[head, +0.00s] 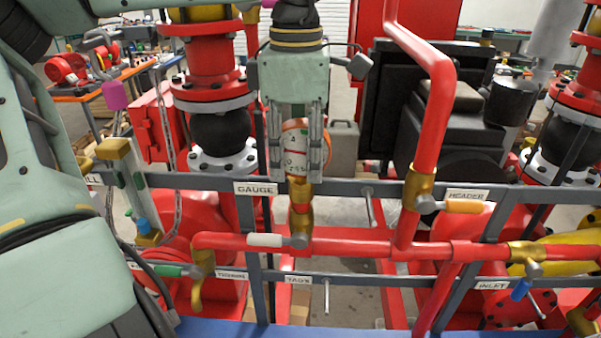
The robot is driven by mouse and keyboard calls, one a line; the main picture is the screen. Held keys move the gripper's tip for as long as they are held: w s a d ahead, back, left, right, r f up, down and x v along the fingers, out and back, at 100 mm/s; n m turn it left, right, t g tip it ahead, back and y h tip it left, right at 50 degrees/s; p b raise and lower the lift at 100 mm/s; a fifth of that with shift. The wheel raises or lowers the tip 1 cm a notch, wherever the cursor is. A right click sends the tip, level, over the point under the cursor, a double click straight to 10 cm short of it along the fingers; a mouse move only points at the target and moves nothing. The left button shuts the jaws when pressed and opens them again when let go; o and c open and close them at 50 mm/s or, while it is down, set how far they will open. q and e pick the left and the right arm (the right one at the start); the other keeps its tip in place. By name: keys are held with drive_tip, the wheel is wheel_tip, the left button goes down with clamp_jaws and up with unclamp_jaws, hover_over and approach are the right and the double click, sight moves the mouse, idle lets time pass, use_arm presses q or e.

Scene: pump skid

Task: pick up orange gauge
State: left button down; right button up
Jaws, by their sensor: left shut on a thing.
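My left gripper (299,168) points down from above, with one finger on each side of the gauge. It is shut on the gauge, and the fingers hide parts of its sides.
A grey rail with a GAUGE label (256,188) runs just behind the fitting. A red horizontal pipe (350,246) with a white-handled valve (266,240) lies below. A red riser pipe (432,120) stands close on the right. A HEADER label (467,195) is further right.

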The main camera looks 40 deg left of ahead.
sight(297, 121)
use_arm(q)
wheel_tip(297, 121, up, 10)
drive_tip(key=shift+f+b, duration=0.15)
drive_tip(key=shift+b, duration=0.85)
drive_tip(key=shift+r, duration=0.2)
